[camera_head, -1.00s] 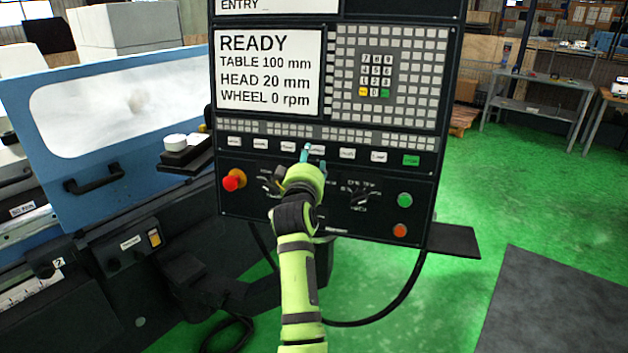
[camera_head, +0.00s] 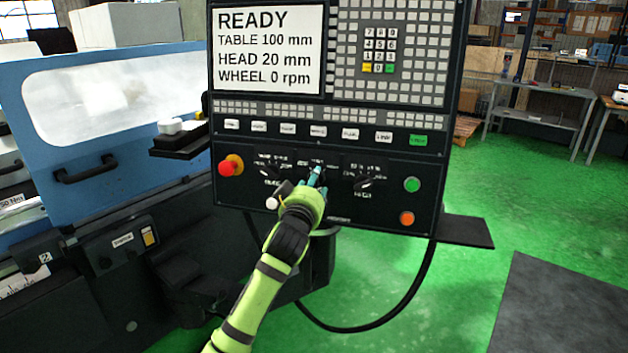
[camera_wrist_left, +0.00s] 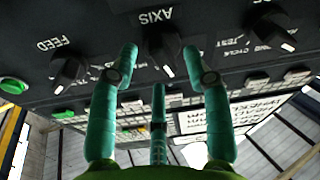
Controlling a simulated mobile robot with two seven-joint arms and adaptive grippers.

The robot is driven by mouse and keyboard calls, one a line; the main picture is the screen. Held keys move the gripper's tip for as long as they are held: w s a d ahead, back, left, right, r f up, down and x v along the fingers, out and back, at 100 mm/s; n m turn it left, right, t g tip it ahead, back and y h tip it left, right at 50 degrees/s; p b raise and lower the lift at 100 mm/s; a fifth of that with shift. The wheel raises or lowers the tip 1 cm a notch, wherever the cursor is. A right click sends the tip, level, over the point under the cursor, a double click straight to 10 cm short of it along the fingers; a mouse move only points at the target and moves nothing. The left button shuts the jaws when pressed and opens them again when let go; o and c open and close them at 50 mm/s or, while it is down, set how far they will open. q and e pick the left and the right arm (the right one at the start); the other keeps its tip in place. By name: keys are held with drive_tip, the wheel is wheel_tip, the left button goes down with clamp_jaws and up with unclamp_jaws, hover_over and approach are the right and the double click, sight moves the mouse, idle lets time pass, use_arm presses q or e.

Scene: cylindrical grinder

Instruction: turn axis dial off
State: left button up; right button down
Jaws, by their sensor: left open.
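The axis dial (camera_wrist_left: 164,46) is a black knob with a white pointer mark, under the upside-down AXIS label in the left wrist view. My left gripper (camera_head: 316,174) is at the lower part of the control panel (camera_head: 325,222), in front of the middle dial, mostly hiding it in the head view. In the left wrist view, my left gripper (camera_wrist_left: 160,54) is open, with one teal fingertip on each side of the axis dial and a third finger below it. Whether the fingers touch the knob cannot be told. My right gripper is not in view.
A feed dial (camera_wrist_left: 69,70) and another dial (camera_wrist_left: 273,28) flank the axis dial. A red emergency knob (camera_head: 231,165) is at the panel's left; green (camera_head: 412,185) and orange (camera_head: 407,218) buttons are at its right. A shelf (camera_head: 466,231) juts out at lower right.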

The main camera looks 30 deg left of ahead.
use_arm(q)
drive_tip(key=shift+w+a, duration=0.2)
drive_tip(key=shift+w, duration=0.35)
clamp_jaws()
drive_tip(key=n+y, duration=0.1)
drive_tip(key=n, duration=0.4)
drive_tip(key=shift+r+g, duration=0.2)
drive_tip(key=shift+g, duration=0.2)
unclamp_jaws()
